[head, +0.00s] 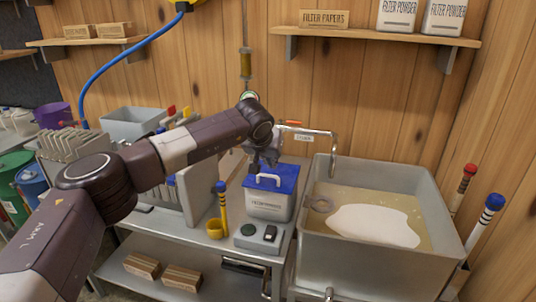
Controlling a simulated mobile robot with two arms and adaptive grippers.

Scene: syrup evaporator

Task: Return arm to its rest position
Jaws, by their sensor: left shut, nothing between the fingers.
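My left arm comes in from the left and reaches across the metal bench. My left gripper (264,163) is shut and empty. It points down just above or behind the white handle of a blue-lidded white box (268,201); I cannot tell whether it touches the lid. My right gripper is not in view.
A large metal basin (328,249) with tan liquid and white foam stands at the right. Shelves line the wooden wall.

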